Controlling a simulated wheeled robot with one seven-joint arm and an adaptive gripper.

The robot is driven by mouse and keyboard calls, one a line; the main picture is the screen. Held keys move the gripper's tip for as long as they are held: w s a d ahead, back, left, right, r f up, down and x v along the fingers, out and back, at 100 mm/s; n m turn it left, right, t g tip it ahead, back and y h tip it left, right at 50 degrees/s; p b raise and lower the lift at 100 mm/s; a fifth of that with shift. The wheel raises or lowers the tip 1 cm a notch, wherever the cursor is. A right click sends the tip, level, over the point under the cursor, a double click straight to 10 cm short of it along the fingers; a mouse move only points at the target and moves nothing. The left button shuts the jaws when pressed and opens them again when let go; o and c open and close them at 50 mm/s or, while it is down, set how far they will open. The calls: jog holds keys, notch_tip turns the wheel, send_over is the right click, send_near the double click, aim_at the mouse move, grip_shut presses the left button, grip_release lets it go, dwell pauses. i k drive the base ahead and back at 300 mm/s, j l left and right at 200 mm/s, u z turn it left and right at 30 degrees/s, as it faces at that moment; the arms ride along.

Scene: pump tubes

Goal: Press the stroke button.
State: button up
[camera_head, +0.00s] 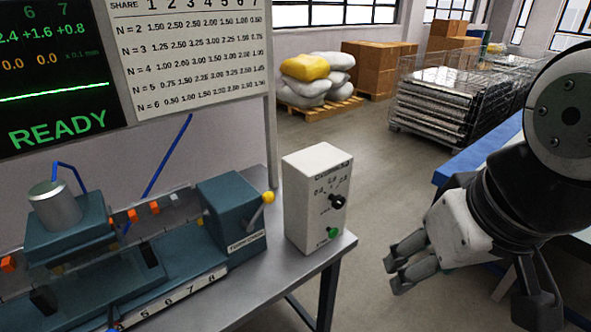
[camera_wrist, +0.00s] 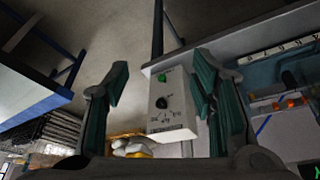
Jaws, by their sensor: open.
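The stroke button is a small green button (camera_head: 333,233) low on the front face of a white control box (camera_head: 303,205). The box stands upright at the right end of the grey bench. A black knob (camera_head: 337,201) with a printed scale sits above the button. In the wrist view the box appears upside down, with the green button (camera_wrist: 162,78) at its upper part and the knob (camera_wrist: 161,103) below. My gripper (camera_head: 392,275) is open and empty, to the right of the box and apart from it. In the wrist view its fingers (camera_wrist: 160,85) stand either side of the box's image.
A teal machine (camera_head: 232,215) with a yellow-knobbed lever (camera_head: 268,197) stands left of the box. A display (camera_head: 55,80) reads READY beside a number chart (camera_head: 190,50). A blue-topped table (camera_head: 480,155) is behind my arm. Floor shows between bench and arm.

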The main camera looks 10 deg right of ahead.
aim_at(334, 233)
jog(key=k+j, duration=0.1)
jog(key=j, duration=0.25)
jog(key=k+j+z, duration=0.1)
jog(key=j, duration=0.3)
jog(key=k+j, duration=0.2)
jog(key=j, duration=0.15)
jog(key=k+j+z, duration=0.1)
jog(key=j, duration=0.25)
jog(key=k+j, duration=0.15)
jog(key=j, duration=0.2)
jog(key=z, duration=0.05)
